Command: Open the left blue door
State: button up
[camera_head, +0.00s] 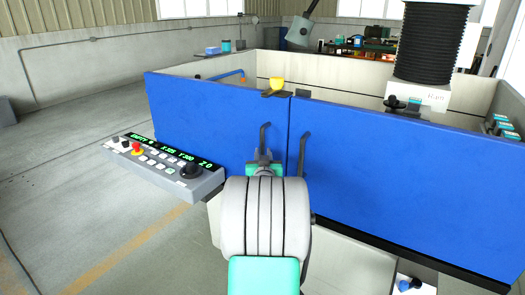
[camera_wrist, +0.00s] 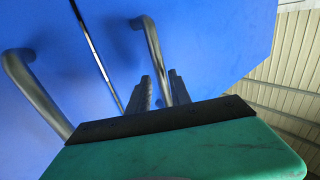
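The left blue door (camera_head: 205,120) is closed, level with the right blue door (camera_head: 400,185) along a narrow seam. Its dark upright bar handle (camera_head: 264,134) is near the seam; the right door's handle (camera_head: 302,150) is close beside it. My gripper (camera_head: 264,160) is in front of the left door's handle. In the wrist view, my gripper (camera_wrist: 163,90) has its two fingers apart, and the left door's handle (camera_wrist: 151,45) runs down between them. Contact cannot be told. The right door's handle (camera_wrist: 30,85) stands left of the seam there, clear of the fingers.
A grey control panel (camera_head: 165,168) with buttons and a red stop knob juts out left of my arm. A yellow cup-like piece (camera_head: 277,84) sits above the seam. A black ribbed column (camera_head: 432,42) stands behind the right door. The floor (camera_head: 70,130) at left is clear.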

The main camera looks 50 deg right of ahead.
aim_at(262, 150)
jog(key=x, duration=0.4)
jog(key=shift+w, duration=0.1)
grip_shut()
dwell(1.3)
